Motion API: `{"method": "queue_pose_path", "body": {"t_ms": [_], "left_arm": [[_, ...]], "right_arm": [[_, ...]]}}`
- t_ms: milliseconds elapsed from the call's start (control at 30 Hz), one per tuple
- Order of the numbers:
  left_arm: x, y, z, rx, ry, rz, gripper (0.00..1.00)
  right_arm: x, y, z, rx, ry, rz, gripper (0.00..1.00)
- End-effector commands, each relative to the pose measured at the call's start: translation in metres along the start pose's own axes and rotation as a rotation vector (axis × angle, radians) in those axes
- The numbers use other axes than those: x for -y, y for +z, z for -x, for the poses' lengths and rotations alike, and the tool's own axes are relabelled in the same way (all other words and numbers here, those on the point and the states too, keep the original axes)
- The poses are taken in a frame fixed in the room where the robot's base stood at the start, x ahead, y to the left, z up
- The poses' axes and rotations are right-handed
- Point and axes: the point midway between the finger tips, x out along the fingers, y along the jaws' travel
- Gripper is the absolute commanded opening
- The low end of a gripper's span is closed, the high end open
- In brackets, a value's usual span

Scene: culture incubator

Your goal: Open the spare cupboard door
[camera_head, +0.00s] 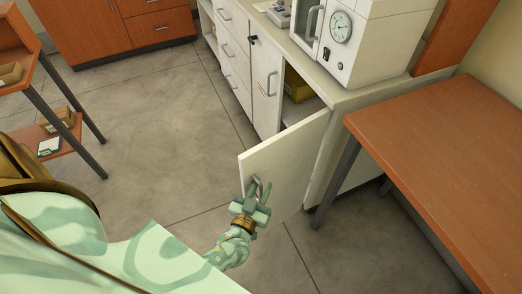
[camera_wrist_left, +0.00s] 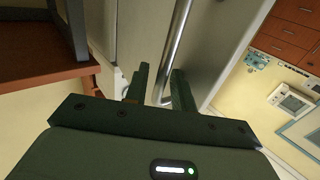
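The white spare cupboard door (camera_head: 286,163) stands swung well out from the cabinet in the head view. Its metal handle (camera_head: 257,187) is on the outer face near the free edge. My left gripper (camera_head: 258,194) is at this handle. In the left wrist view the handle bar (camera_wrist_left: 178,45) runs between the two fingers of my left gripper (camera_wrist_left: 161,80). The fingers are apart, with a small gap on the left side of the bar; the bar looks close to the right finger. My right gripper is not in view.
The open cupboard shows a yellow box (camera_head: 298,86) inside. A white incubator with a dial (camera_head: 341,27) stands on the counter above. A brown table (camera_head: 450,150) is close on the right. A shelf rack (camera_head: 62,150) stands at left. The grey floor (camera_head: 165,130) between is clear.

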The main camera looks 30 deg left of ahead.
Motion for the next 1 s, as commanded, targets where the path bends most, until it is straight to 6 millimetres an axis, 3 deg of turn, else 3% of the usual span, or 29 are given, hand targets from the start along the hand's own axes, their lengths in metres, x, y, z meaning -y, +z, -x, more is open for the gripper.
{"method": "queue_pose_path", "body": {"t_ms": [133, 233, 500, 700, 1000], "left_arm": [[0.0, 0.0, 0.008, 0.001, 0.0, 0.0, 0.25], [0.0, -0.001, 0.025, 0.003, 0.0, 0.0, 0.25], [0.0, -0.001, 0.098, 0.004, 0.001, 0.001, 0.25], [-0.001, 0.0, 0.142, 0.002, 0.0, 0.0, 0.25], [-0.001, 0.0, 0.163, 0.0, 0.001, 0.0, 0.25]], "right_arm": [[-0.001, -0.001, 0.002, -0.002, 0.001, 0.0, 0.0], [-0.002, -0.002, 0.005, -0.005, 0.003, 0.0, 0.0], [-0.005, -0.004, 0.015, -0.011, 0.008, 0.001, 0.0], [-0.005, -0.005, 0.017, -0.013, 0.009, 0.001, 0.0], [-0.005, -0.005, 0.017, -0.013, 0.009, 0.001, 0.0]]}}
